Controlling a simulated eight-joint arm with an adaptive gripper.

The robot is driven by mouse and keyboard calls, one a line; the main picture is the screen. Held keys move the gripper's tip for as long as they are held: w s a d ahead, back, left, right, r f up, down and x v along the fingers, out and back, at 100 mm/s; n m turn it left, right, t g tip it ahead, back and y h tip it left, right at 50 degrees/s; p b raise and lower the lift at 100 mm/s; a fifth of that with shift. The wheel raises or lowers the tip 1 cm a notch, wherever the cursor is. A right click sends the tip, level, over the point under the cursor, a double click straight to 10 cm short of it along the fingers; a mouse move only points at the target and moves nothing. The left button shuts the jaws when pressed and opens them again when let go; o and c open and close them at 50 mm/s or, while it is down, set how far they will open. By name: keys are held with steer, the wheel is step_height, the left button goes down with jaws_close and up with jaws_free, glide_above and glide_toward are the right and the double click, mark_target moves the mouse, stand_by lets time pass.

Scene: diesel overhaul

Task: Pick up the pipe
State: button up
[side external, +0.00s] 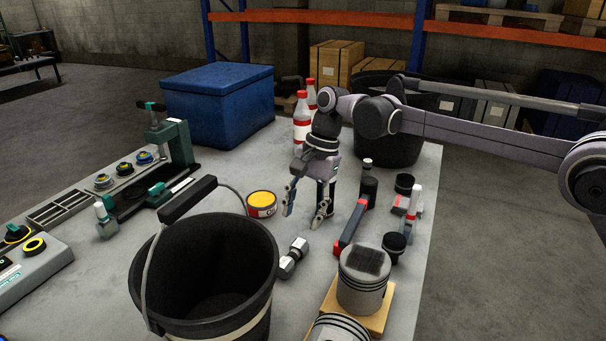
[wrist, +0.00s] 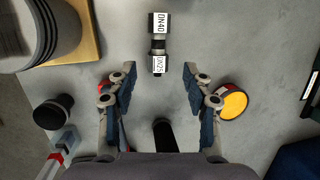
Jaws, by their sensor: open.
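The pipe appears to be a short dark fitting with white labels, DN40 and DN25, seen in the wrist view (wrist: 158,28). In the side external view (side external: 293,258) it lies on the table between the black bucket and the piston. My gripper (side external: 304,212) points down above the table, behind the pipe.
A large black bucket (side external: 158,285) with a raised handle stands left of the pipe. A yellow-topped can (side external: 261,204) stands left of my gripper. Bare table surrounds the pipe.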

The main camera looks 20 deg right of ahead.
mark_target(293, 254)
steer(key=x, duration=1)
steer(key=shift+s+d+f, duration=0.1)
steer(key=shift+d+f, duration=0.05)
steer(key=shift+f, duration=0.2)
jaws_close()
